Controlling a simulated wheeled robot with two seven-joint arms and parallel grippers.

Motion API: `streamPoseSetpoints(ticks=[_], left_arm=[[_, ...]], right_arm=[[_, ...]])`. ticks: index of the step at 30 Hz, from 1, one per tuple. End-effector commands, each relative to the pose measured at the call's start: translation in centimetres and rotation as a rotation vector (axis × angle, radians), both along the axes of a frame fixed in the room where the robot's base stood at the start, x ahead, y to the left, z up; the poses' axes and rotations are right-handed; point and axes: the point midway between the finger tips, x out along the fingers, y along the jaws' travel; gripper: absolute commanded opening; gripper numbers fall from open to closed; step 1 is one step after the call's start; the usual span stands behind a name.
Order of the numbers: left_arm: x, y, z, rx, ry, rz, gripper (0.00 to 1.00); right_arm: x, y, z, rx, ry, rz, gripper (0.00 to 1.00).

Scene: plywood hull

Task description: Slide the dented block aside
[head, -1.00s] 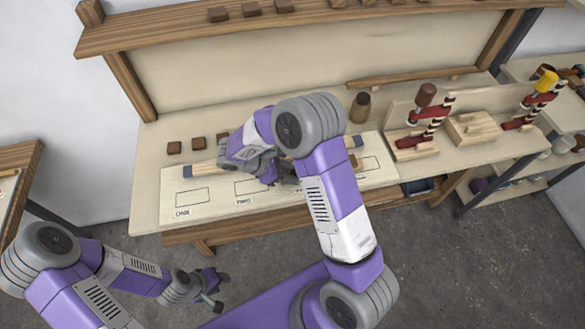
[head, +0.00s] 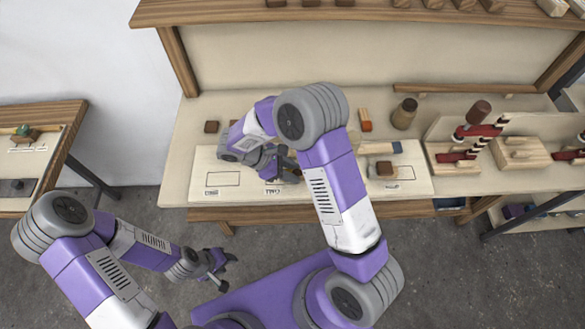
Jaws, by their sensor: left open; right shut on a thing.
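A pale board (head: 420,186) with outlined boxes and printed labels lies on the bench. A brown block (head: 383,168) rests on its right part, and another brown block (head: 211,127) sits behind its left part. I cannot tell by sight which block is dented. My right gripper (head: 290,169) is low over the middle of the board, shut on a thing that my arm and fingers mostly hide. My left gripper (head: 222,268) is open and empty, in front of the bench above the floor.
A wooden bar with a blue end (head: 397,147) lies along the board's back, partly behind my arm. An orange-brown piece (head: 365,120), a brown jar (head: 404,114) and a red clamp (head: 473,135) stand behind and right. The board's left part is clear.

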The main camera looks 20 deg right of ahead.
Motion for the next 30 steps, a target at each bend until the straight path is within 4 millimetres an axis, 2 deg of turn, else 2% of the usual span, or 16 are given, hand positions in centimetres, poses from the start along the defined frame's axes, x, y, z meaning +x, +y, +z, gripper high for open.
streamPoseSetpoints(ticks=[7,8,13,23,30], left_arm=[[0.0,0.0,0.0,0.000,0.000,0.000,0.43],[0.0,0.0,0.0,0.000,0.000,0.000,0.43],[0.0,0.0,0.0,0.000,0.000,0.000,0.43],[0.0,0.0,0.1,0.000,0.000,0.000,0.43],[0.0,0.0,0.6,0.000,0.000,0.000,0.43]], right_arm=[[0.0,0.0,0.0,0.001,0.000,0.000,0.05],[0.0,0.0,0.0,0.001,0.000,0.000,0.39],[0.0,0.0,0.0,0.001,0.000,0.000,0.65],[0.1,0.3,0.3,0.001,-0.001,0.001,0.65],[1.1,2.6,2.9,0.001,-0.003,0.001,0.65]])
